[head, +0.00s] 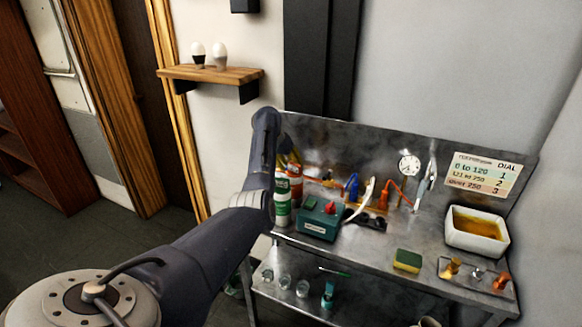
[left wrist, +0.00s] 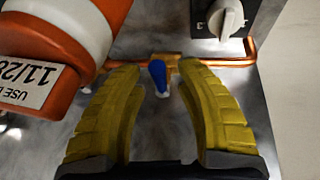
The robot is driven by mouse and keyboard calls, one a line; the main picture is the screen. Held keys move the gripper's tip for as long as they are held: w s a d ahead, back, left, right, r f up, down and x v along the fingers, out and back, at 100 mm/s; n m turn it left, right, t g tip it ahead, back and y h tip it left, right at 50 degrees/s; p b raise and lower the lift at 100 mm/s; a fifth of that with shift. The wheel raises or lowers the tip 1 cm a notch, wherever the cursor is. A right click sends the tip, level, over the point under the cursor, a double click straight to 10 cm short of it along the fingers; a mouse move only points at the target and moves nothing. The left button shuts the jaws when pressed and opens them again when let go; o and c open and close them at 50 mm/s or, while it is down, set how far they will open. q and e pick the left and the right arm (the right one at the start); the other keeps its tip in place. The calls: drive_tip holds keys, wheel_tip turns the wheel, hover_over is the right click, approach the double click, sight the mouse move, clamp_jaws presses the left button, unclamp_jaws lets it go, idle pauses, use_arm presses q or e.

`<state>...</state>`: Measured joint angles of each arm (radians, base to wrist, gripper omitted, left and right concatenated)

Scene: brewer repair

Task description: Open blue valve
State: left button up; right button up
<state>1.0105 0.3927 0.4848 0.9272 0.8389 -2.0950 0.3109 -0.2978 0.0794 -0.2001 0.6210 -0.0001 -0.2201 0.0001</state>
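The blue valve handle (head: 351,185) stands on the pipework at the back of the metal bench in the head view. In the left wrist view the blue handle (left wrist: 158,75) sits on a brass fitting of a copper pipe, pointing toward my gripper. My left gripper (left wrist: 160,68) is open, with one yellow finger on each side of the handle and visible gaps between. I cannot tell how deep the fingertips reach. In the head view my own arm mostly hides this gripper. My right gripper is not in view.
An orange and white bottle (left wrist: 70,40) is close beside the left finger. A dial knob (left wrist: 228,17) is beyond the right finger. On the bench are a green box (head: 318,225), a sponge (head: 407,260) and a white basin (head: 455,238). A gauge (head: 408,165) stands behind.

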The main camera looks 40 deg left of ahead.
use_arm(q)
drive_tip(key=shift+r, duration=0.1)
drive_tip(key=v, duration=1.1)
drive_tip(key=shift+s+r, duration=0.15)
drive_tip(key=shift+r, duration=0.2)
drive_tip(key=shift+a, duration=0.1)
